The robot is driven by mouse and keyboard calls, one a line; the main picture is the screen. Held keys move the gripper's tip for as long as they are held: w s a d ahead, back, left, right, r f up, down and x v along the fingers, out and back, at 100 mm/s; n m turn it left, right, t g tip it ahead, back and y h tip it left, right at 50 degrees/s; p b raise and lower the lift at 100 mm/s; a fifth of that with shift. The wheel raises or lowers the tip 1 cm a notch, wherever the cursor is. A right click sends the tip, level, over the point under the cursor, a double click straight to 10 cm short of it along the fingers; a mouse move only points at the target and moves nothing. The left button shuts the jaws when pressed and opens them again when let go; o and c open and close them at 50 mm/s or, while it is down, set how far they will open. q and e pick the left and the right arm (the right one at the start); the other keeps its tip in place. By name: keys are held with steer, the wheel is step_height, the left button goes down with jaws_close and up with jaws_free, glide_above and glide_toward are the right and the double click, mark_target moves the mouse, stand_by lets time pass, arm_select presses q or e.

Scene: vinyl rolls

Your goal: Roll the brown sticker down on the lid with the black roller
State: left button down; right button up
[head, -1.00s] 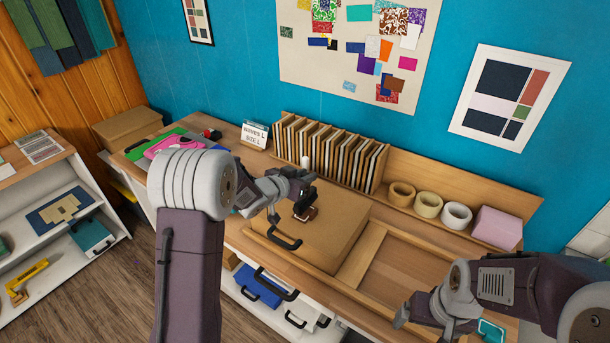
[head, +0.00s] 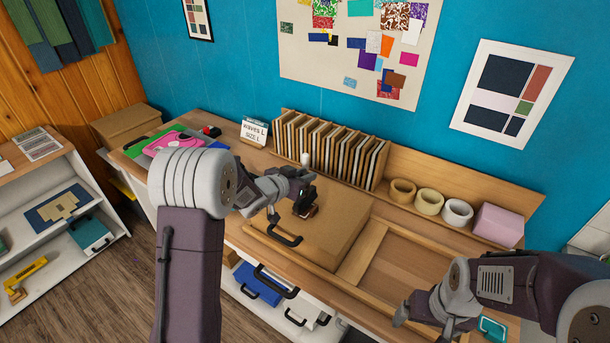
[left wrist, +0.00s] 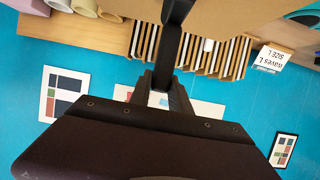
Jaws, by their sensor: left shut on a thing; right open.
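The tan lid (head: 335,232) lies flat on the bench with a black handle at its front edge. The small brown sticker (head: 312,213) is on the lid's upper left part, mostly covered from above. My left gripper (head: 302,192) is shut on the black roller (head: 306,202) and holds it down at the sticker. Whether the roller is pressing cannot be told. In the left wrist view the roller's dark handle (left wrist: 172,45) runs up from between the fingers (left wrist: 160,92); the sticker is hidden there.
A slotted rack (head: 330,150) of boards stands behind the lid. Tape rolls (head: 430,202) and a pink block (head: 497,225) are on the back ledge at right. An empty wooden frame recess (head: 400,270) is right of the lid. A "waves L" sign (head: 254,132) stands at left.

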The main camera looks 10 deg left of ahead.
arm_select(q)
steer(key=shift+f+b, duration=0.6)
steer(key=shift+f, duration=0.25)
steer(key=shift+s+a, duration=0.3)
steer(key=shift+s, duration=0.55)
steer(key=shift+s+a, duration=0.3)
steer(key=shift+s, duration=0.5)
steer(key=shift+w+d+p, duration=0.25)
steer(key=shift+w+d, duration=0.15)
steer(key=shift+w, duration=0.7)
steer(key=shift+w+d+p, duration=0.2)
steer(key=shift+w+d, duration=0.15)
steer(key=shift+w, duration=0.7)
steer(key=shift+w+d+p, duration=0.25)
steer(key=shift+w+d, duration=0.15)
steer(key=shift+w, duration=0.7)
steer(key=shift+s+a+b, duration=0.1)
steer(key=shift+s+a, duration=0.3)
steer(key=shift+s, duration=0.7)
steer(key=shift+s+a+b, duration=0.15)
steer(key=shift+s+a, duration=0.2)
steer(key=shift+s, duration=0.7)
steer(key=shift+s+a+b, duration=0.1)
steer(key=shift+s+a, duration=0.3)
steer(key=shift+s, duration=0.7)
steer(key=shift+w, duration=0.15)
